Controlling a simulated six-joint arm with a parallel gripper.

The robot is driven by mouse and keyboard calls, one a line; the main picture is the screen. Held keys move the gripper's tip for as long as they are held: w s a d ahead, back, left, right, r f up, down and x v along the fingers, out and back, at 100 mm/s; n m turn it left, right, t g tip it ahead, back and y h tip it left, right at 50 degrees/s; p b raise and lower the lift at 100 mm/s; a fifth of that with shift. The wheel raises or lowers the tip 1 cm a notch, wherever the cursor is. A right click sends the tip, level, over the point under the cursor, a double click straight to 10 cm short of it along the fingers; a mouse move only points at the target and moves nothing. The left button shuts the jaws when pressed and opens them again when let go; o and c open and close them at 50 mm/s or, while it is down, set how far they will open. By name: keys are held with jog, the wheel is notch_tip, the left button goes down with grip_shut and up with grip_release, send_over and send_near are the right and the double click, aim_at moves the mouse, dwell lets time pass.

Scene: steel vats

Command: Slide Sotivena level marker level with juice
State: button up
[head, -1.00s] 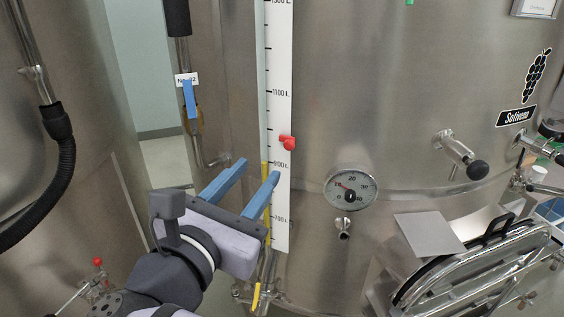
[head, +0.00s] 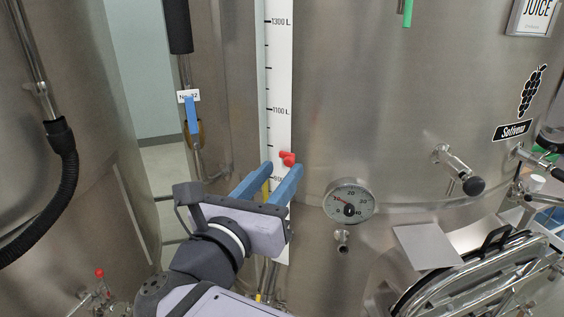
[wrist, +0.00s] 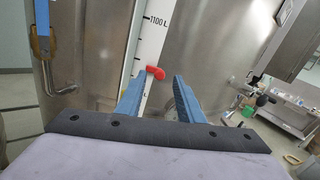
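My gripper (head: 282,168) is open and empty. Its blue fingertips are just below the marker in the head view. In the wrist view the marker shows between the two fingertips (wrist: 160,77); I cannot tell the remaining distance.
A dial thermometer (head: 350,201), a sample valve (head: 458,170) and a manhole door (head: 480,275) are on the vat to the right. A black hose (head: 62,185) runs along the left vat.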

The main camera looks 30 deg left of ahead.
jog(key=shift+w+p, duration=0.3)
jog(key=shift+w, duration=0.8)
grip_shut()
notch_tip(320, 180, down, 6)
jog(key=b, duration=0.4)
grip_release()
jog(key=shift+s+a+b, duration=0.1)
jog(key=shift+s+b, duration=0.05)
jog(key=shift+b, duration=0.2)
